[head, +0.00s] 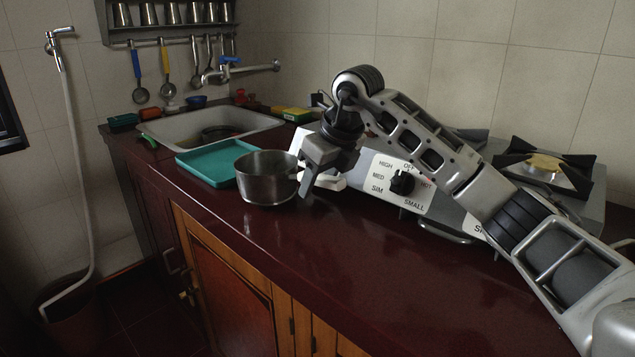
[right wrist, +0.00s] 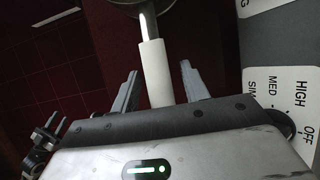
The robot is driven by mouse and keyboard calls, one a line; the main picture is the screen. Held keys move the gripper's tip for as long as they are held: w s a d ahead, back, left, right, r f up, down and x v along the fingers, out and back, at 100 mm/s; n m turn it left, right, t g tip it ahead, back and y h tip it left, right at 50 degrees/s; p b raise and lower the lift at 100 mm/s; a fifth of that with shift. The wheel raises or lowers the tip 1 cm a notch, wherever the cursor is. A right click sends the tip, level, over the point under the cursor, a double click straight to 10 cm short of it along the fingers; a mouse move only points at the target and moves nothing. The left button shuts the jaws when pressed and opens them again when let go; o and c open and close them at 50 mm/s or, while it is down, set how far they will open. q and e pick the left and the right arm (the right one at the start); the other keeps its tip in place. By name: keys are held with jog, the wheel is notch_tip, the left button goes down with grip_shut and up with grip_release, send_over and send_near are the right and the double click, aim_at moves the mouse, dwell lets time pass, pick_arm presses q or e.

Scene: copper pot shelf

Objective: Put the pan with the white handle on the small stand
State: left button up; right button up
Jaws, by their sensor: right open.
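The metal pan (head: 266,178) stands upright on the dark red counter, left of the stove. Its white handle (head: 328,182) points right toward the stove front. In the right wrist view the white handle (right wrist: 156,72) runs between the two fingers of my right gripper (right wrist: 158,84), with a gap on each side. The pan's body (right wrist: 140,4) is cut off at the top there. In the head view my right gripper (head: 308,184) is over the handle, near the pan's rim.
The stove's control panel (head: 390,182) is close to the right of the handle. A teal tray (head: 207,168) lies left of the pan, beside the sink (head: 188,131). A wall tap (head: 240,71) and hanging utensils are behind. The counter front (head: 330,245) is clear.

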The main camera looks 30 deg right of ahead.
jog(key=v, duration=1)
jog(key=shift+w+a+p, duration=0.1)
jog(key=shift+p, duration=0.25)
jog(key=shift+s+r, duration=0.25)
jog(key=shift+r, duration=0.3)
